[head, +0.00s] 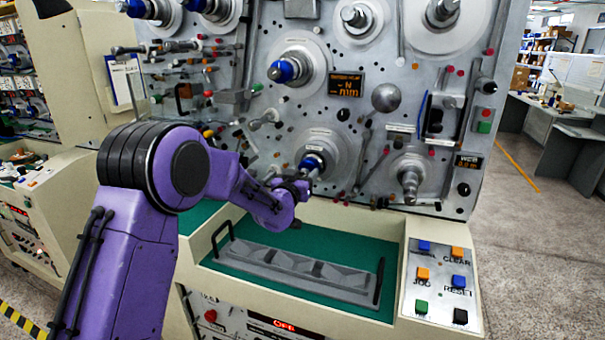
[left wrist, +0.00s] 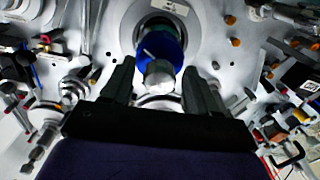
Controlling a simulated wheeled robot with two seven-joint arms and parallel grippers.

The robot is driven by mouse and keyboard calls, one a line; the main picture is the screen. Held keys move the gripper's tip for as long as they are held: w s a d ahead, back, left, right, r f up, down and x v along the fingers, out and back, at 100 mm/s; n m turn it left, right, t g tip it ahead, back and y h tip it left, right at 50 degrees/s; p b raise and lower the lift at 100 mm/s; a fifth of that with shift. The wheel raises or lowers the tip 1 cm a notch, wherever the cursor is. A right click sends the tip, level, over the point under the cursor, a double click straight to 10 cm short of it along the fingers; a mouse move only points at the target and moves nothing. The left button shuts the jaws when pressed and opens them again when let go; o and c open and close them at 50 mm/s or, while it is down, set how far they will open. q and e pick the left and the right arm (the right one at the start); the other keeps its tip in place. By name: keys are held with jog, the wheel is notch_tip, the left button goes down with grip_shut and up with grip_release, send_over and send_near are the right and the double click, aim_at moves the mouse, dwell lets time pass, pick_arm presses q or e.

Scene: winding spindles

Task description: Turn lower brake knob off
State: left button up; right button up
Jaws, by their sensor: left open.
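The lower brake knob, a blue collar with a grey tip, sits on the lower spindle of the grey panel (head: 313,161). My left gripper (head: 303,181) is at this knob, coming from below and in front. In the left wrist view the blue knob (left wrist: 162,49) fills the upper middle, with its grey tip pointing toward the camera. The two dark fingers of my left gripper (left wrist: 158,68) are spread, one on each side of the tip. Whether either finger touches it cannot be told. My right gripper is not in view.
Another blue knob (head: 282,71) sits on the spindle above. Several rods, rollers and small coloured pegs stick out around the lower spindle. A grey metal tray (head: 300,274) with black handles lies on the green ledge below. A button panel (head: 438,282) is at right.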

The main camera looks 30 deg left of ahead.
pick_arm(q)
jog(key=shift+w, duration=0.1)
jog(key=c, duration=1)
jog(key=shift+c, duration=0.2)
jog(key=shift+n, duration=0.4)
jog(key=n+b, duration=0.1)
jog(key=n, duration=0.3)
jog(key=shift+f+n+b, duration=0.15)
jog(key=shift+n+b, duration=0.2)
jog(key=shift+n, duration=0.05)
jog(key=n+b, duration=0.2)
jog(key=n, duration=0.4)
jog(key=shift+n, duration=0.3)
jog(key=o, duration=1)
jog(key=shift+o, duration=0.2)
jog(key=shift+a, duration=0.1)
